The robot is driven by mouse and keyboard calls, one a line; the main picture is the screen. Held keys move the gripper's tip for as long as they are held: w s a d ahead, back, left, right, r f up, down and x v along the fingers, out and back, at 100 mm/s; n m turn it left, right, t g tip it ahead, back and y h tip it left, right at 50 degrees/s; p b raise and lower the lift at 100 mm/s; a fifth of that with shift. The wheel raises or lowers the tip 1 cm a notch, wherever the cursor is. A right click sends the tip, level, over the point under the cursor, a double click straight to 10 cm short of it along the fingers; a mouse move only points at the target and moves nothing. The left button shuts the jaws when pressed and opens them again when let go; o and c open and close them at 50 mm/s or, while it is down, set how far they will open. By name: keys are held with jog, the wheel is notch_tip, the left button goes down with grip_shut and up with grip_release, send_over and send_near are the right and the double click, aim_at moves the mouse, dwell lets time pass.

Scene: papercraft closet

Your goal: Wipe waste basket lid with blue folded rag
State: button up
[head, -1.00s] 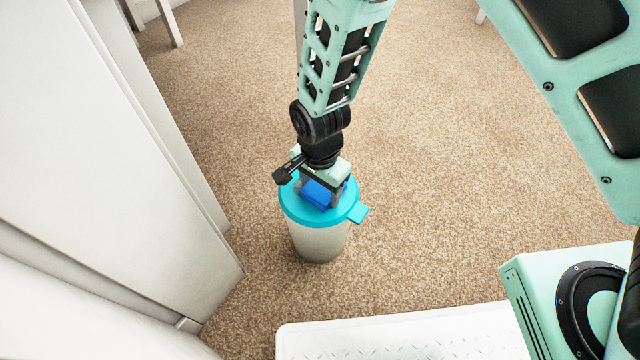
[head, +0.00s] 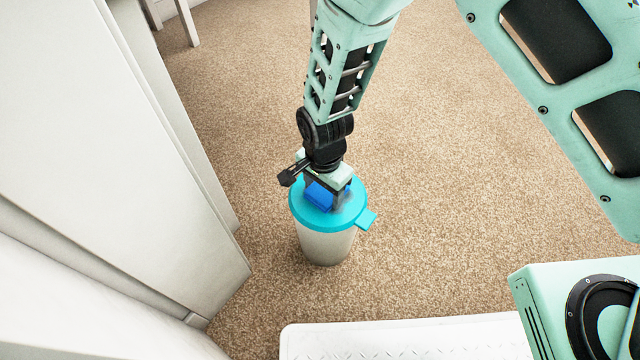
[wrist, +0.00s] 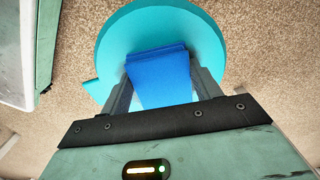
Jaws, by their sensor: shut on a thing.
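The waste basket (head: 325,246) is a pale, whitish bin standing upright on the carpet. Its round turquoise lid (head: 322,221) is on top, with a tab sticking out at the right; the lid also shows in the wrist view (wrist: 205,42). My gripper (head: 328,200) points down over the lid, shut on the blue folded rag (head: 318,194). In the wrist view the rag (wrist: 160,75) sits between the two fingers, over the lid. The rag appears to be at the lid's surface, but I cannot tell for sure whether it touches.
White closet panels (head: 110,130) stand close on the left of the basket. Brown carpet (head: 450,190) is open to the right and behind. White furniture legs (head: 187,20) show at the far upper left.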

jog(key=shift+s+d, duration=0.6)
jog(key=shift+d, duration=0.1)
jog(key=shift+w+a+r+p, duration=0.1)
jog(key=shift+w+a+p, duration=0.4)
jog(key=shift+w+a, duration=0.4)
jog(key=shift+w+a+p, duration=0.15)
jog(key=shift+a+p, duration=0.15)
jog(key=shift+a, duration=0.05)
jog(key=shift+s+d+p, duration=0.55)
jog(key=shift+s+d, duration=0.35)
jog(key=shift+d, duration=0.25)
notch_tip(320, 180, up, 5)
jog(key=p, duration=0.5)
